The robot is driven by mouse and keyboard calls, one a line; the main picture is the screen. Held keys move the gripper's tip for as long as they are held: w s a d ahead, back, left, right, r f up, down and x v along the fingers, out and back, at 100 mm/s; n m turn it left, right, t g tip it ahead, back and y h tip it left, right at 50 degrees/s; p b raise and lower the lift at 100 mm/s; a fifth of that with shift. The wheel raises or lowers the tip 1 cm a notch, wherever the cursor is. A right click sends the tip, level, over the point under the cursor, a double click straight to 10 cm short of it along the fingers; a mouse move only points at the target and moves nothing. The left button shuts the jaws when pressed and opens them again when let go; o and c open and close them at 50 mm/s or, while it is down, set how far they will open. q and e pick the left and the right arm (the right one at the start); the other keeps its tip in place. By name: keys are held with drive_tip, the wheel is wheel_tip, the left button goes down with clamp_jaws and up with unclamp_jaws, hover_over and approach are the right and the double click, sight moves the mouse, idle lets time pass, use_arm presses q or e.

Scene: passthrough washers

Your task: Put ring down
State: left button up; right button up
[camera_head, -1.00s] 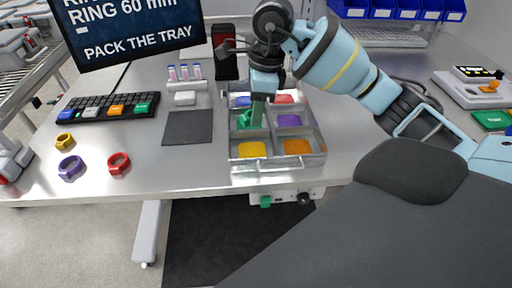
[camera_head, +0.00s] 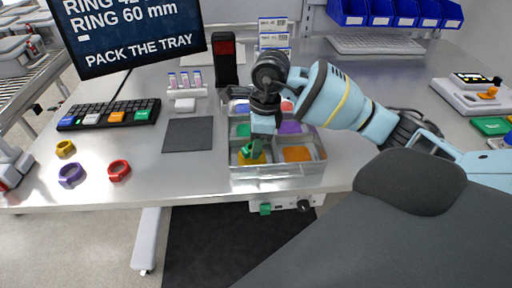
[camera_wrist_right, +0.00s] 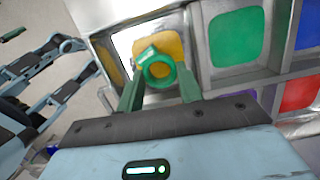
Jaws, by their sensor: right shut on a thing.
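My right gripper (camera_head: 251,152) points down over the front left compartment of the clear divided tray (camera_head: 277,172). In the right wrist view its green fingers (camera_wrist_right: 160,85) are shut on a green ring (camera_wrist_right: 147,54). The yellow pad (camera_wrist_right: 172,42) of that compartment lies behind the ring. From these views I cannot tell whether the ring touches the pad. An orange pad (camera_head: 297,154) lies in the compartment to the right. The green pad (camera_wrist_right: 236,37) is in the compartment behind the yellow one. My left gripper is not in the head view.
A yellow ring (camera_head: 65,148), a purple ring (camera_head: 71,175) and a red ring (camera_head: 119,170) lie on the table at left. A dark mat (camera_head: 188,134) lies left of the tray. A black-and-red device (camera_head: 224,60) stands behind it. The table's front edge is close to the tray.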

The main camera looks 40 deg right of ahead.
drive_tip(key=shift+f, duration=1.05)
drive_tip(key=shift+f, duration=0.15)
drive_tip(key=o, duration=1)
drive_tip(key=shift+o, duration=0.2)
wheel_tip(320, 180, up, 12)
drive_tip(key=d, duration=0.1)
drive_tip(key=shift+s+d, duration=0.35)
drive_tip(key=shift+s, duration=0.05)
